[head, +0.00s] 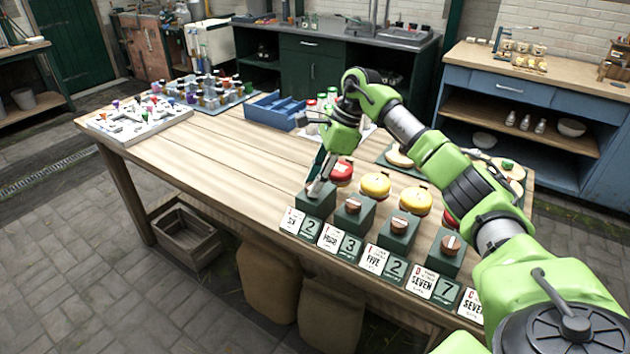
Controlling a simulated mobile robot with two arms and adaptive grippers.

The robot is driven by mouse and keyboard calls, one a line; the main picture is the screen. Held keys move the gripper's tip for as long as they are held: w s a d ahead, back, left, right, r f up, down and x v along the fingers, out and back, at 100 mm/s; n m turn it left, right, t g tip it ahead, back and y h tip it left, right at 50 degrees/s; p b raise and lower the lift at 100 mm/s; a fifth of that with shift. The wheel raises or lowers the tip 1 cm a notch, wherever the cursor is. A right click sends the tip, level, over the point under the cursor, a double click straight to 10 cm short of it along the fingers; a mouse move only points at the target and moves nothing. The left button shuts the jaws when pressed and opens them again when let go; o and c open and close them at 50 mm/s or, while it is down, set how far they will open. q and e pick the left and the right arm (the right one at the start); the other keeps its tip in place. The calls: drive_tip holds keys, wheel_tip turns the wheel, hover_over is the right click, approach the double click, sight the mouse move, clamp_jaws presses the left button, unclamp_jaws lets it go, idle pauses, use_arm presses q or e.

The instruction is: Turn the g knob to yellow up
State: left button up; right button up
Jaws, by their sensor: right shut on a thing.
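A row of dark green boxes stands along the front edge of the wooden table, with brown knobs on top. The knobs that show are the second (353,205), the third (399,225) and the fourth (451,243). My right gripper (318,186) points down onto the top of the leftmost box (316,203) and is shut on its knob, which the fingers mostly hide. Behind the boxes are round caps: red (341,171), yellow (376,185) and another yellow (415,201). The card letters are too small for me to tell which knob is g. My left gripper is out of view.
Number cards (328,238) line the table's front edge. A blue tray (273,110), a white board with small coloured pieces (140,119) and a tray of jars (205,91) stand further back. The table's left middle (220,150) is clear. My right arm covers the right part.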

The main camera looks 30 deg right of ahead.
drive_tip(key=m+t, duration=0.1)
drive_tip(key=m, duration=0.3)
drive_tip(key=shift+s+h, duration=0.15)
drive_tip(key=shift+h, duration=0.25)
drive_tip(key=m, duration=0.2)
drive_tip(key=m+t+h, duration=0.1)
drive_tip(key=m, duration=0.1)
drive_tip(key=shift+a+m, duration=0.2)
drive_tip(key=shift+m, duration=0.1)
drive_tip(key=m+h, duration=0.1)
drive_tip(key=m, duration=0.1)
drive_tip(key=m+h+b, duration=0.1)
drive_tip(key=m, duration=0.2)
drive_tip(key=shift+a+t+h, duration=0.2)
drive_tip(key=shift+t+h, duration=0.1)
drive_tip(key=shift+t, duration=0.1)
drive_tip(key=shift+m+h+b, duration=0.3)
drive_tip(key=shift+m+h, duration=0.4)
drive_tip(key=shift+m, duration=1.3)
drive_tip(key=shift+g, duration=0.3)
drive_tip(key=o, duration=1.1)
